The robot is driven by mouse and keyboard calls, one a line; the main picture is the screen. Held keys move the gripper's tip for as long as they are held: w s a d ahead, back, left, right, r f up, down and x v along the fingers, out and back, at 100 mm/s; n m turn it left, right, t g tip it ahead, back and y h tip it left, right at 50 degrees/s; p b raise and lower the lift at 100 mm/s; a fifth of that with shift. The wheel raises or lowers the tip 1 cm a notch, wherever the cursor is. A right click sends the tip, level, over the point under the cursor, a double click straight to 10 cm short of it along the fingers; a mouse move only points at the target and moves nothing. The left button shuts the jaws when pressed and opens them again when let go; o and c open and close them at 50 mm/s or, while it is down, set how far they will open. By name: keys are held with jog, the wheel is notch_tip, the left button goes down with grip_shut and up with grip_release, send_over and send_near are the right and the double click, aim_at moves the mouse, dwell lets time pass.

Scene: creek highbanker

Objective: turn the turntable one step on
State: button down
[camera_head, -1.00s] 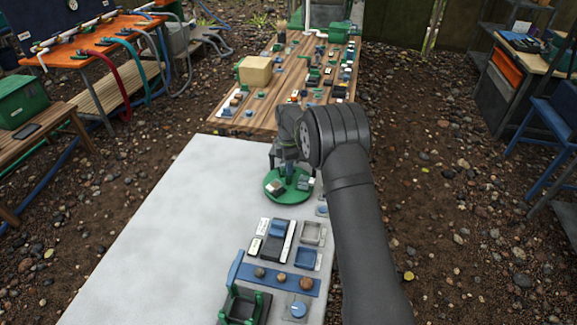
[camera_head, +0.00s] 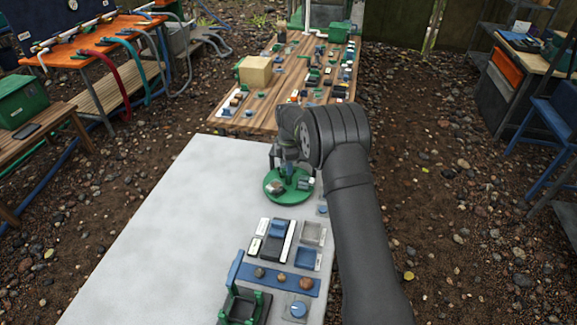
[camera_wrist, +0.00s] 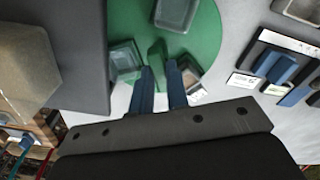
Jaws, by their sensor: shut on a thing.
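The turntable is a round green disc (camera_head: 288,197) on the white tabletop, below my gripper in the head view. It also shows in the wrist view (camera_wrist: 205,45), carrying small clear or grey trays, one at the top (camera_wrist: 176,14) and one at the left (camera_wrist: 124,58). A green upright grip (camera_wrist: 157,52) stands on the disc. My gripper (camera_wrist: 162,80) has two blue fingers, shut on this green grip, one finger on each side. In the head view my arm partly hides the gripper and the disc's far edge.
Near the disc are a black-and-white switch block with a blue rocker (camera_head: 277,229), a grey tray (camera_head: 312,234), a blue tray (camera_head: 305,259) and a blue knob (camera_head: 297,309). The left of the white tabletop (camera_head: 160,220) is clear. A wooden table (camera_head: 225,107) with many small parts stands behind.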

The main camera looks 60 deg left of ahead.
dwell(0.5)
jog(key=m, duration=0.5)
jog(key=c, duration=1.5)
grip_release()
jog(key=shift+r, duration=0.15)
jog(key=shift+r, duration=3.4)
